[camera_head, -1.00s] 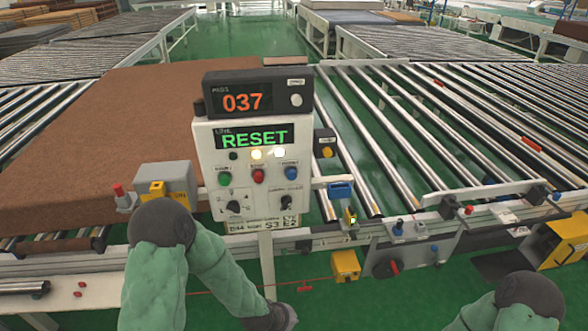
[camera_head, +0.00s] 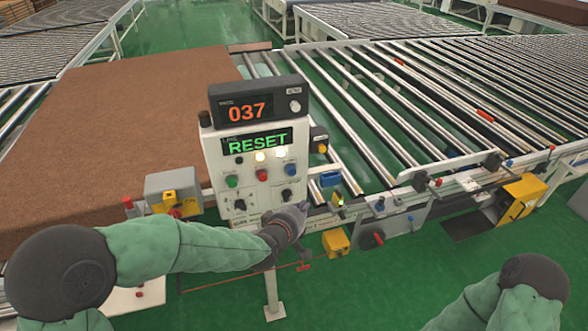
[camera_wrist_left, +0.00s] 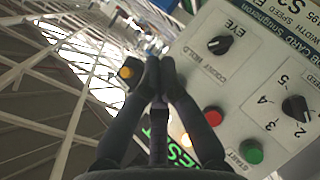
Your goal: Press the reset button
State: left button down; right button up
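The white control panel (camera_head: 250,205) stands on a post and its screen reads RESET in green. A row of green (camera_head: 232,181), red (camera_head: 262,175) and blue (camera_head: 291,168) buttons sits below the screen. I cannot read which one is labelled reset. My left gripper (camera_head: 302,209) is in front of the panel's lower right corner, below the blue button. In the left wrist view its fingers (camera_wrist_left: 158,68) are together and empty, beside the panel face. The red (camera_wrist_left: 213,116) and green (camera_wrist_left: 252,151) buttons show there; the blue one does not. My right gripper is out of view.
A display reading 037 (camera_head: 248,108) tops the panel. Two dark knobs, left (camera_head: 240,204) and right (camera_head: 287,196), sit below the buttons. A brown mattress (camera_head: 120,130) lies on rollers at left. A yellow box (camera_head: 336,242) is right of the post.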

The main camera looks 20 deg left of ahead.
aim_at(291, 171)
pick_arm(q)
jog(key=shift+r, duration=0.8)
jog(key=shift+w, duration=0.15)
jog(key=w+a+b, duration=0.3)
jog(key=w+a, duration=0.1)
jog(key=w, duration=0.3)
jog(key=shift+a, duration=0.4)
jog(key=shift+w, duration=0.1)
dwell(0.8)
jog(key=shift+w+a+b, duration=0.25)
jog(key=shift+w+b, duration=0.05)
jog(key=shift+b, duration=0.4)
